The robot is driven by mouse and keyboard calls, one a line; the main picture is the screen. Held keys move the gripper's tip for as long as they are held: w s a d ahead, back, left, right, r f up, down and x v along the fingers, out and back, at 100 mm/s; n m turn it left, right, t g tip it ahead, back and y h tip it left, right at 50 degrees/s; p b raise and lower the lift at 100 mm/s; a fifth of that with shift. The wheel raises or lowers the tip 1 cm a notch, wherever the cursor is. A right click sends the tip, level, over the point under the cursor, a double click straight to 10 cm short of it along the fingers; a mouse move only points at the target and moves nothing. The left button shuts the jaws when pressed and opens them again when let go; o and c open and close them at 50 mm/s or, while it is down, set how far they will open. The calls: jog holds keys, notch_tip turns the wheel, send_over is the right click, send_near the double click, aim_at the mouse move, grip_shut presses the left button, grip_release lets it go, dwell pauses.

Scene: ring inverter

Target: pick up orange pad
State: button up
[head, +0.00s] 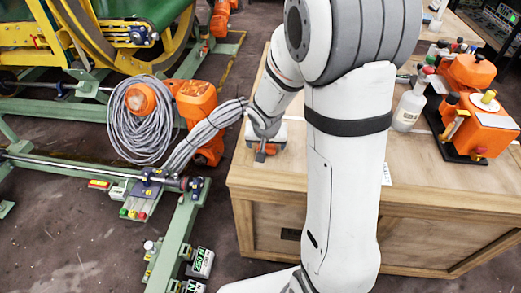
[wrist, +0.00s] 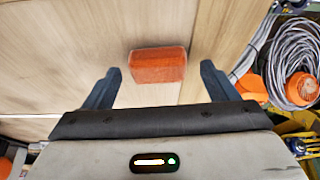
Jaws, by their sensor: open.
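The orange pad (wrist: 158,66) is a small reddish-orange block with a rough-looking face. In the wrist view it lies on the pale wooden surface, centred between the two dark fingers. My gripper (wrist: 160,72) is open, with a clear gap on each side of the pad, and nothing is held. How far the fingertips are above the wood is hard to tell. In the head view my gripper (head: 264,150) points down over the left part of the wooden table (head: 275,180). Some orange shows around it there, but the arm hides much of that spot.
Grey coiled cable (head: 140,135) hangs on an orange machine part left of the table. A white bottle (head: 408,108) and an orange device (head: 480,130) on a black base stand on the right. The table's front left corner is bare.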

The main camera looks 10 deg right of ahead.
aim_at(267, 146)
jog(key=shift+w+f, duration=0.15)
jog(key=shift+f, duration=0.15)
jog(key=shift+c, duration=0.2)
jog(key=c, duration=1)
jog(key=shift+r, duration=0.1)
notch_tip(267, 146, up, 10)
jog(key=p, duration=0.3)
